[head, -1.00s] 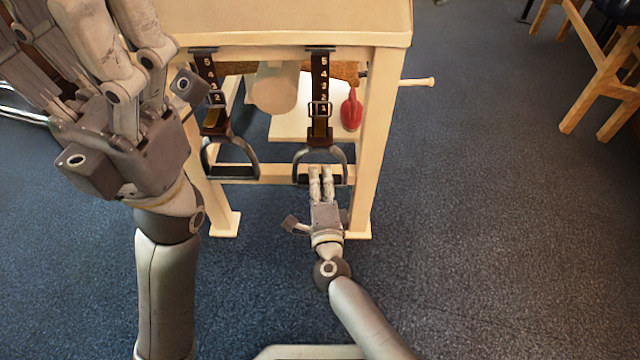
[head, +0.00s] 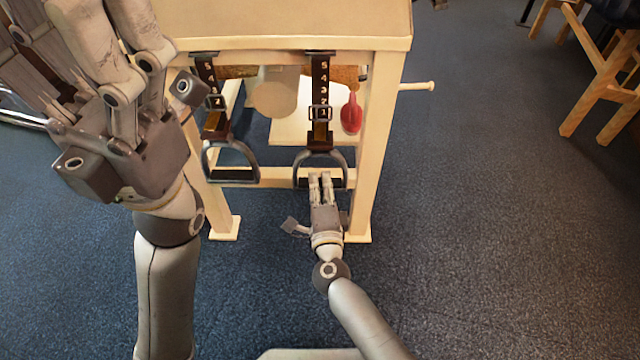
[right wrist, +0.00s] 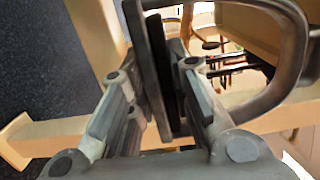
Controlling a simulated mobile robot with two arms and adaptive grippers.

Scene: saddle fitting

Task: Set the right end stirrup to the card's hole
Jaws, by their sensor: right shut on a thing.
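The right end stirrup (head: 343,160) hangs from a dark strap (head: 320,75) numbered 5 down to 1. Its buckle (head: 320,113) sits at the 1. My right gripper (head: 320,180) is shut on the stirrup's dark tread from the front. In the right wrist view, the tread (right wrist: 152,65) stands between my fingers, and the grey hoop (right wrist: 292,50) curves off to the right. A second stirrup (head: 250,160) hangs to the left, its buckle (head: 215,102) near the 2. My left gripper (head: 125,130) fills the upper left, fingers spread, tips partly cut off. I cannot make out a card.
The straps hang from a cream wooden stand (head: 375,150) with a peg (head: 418,86) on its right side. A red object (head: 351,113) and a pale cylinder (head: 275,92) are behind the straps. A wooden chair (head: 600,75) stands far right; the floor between is clear.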

